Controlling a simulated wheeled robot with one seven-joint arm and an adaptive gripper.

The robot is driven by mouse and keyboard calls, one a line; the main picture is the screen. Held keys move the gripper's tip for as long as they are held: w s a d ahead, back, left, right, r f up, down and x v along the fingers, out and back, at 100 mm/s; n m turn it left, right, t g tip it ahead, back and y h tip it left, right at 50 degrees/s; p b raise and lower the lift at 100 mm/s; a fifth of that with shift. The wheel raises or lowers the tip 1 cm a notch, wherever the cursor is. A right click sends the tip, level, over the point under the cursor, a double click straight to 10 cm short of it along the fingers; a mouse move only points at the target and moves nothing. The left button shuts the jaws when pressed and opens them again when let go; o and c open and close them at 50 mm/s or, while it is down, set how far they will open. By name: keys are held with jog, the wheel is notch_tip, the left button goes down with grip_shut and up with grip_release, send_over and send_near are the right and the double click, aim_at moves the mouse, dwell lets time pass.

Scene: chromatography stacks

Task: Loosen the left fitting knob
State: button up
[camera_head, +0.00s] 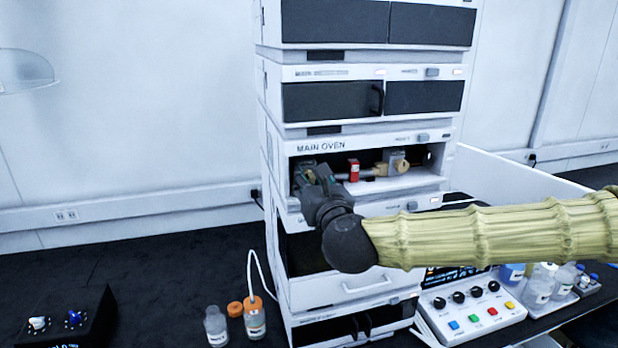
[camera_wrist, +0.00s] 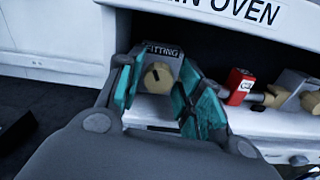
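The left fitting knob (camera_wrist: 158,77) is a round tan knob with a dark slot, on a grey block labelled "FITTING" inside the open main oven (camera_head: 432,178). My gripper (camera_wrist: 155,88) is open, with its teal-padded fingers on either side of the knob in the wrist view. A gap shows between each finger and the knob. In the head view my gripper (camera_head: 306,172) reaches into the left end of the oven bay and hides the left knob.
The oven's top edge and "MAIN OVEN" label (camera_wrist: 240,10) are close above my gripper. A control box (camera_head: 470,312) with coloured buttons stands at lower right. A small black box (camera_head: 65,325) lies farther left.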

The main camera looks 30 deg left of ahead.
jog(key=shift+w+f, duration=0.1)
jog(key=shift+w, duration=0.05)
jog(key=shift+s+a, duration=0.1)
jog(key=shift+s, duration=0.15)
jog(key=c, duration=0.8)
jog(key=shift+w, duration=0.1)
jog(key=n+b, duration=0.2)
jog(key=shift+n, duration=0.3)
jog(key=shift+n+b, duration=0.5)
jog(key=shift+n, duration=0.6)
jog(key=o, duration=0.8)
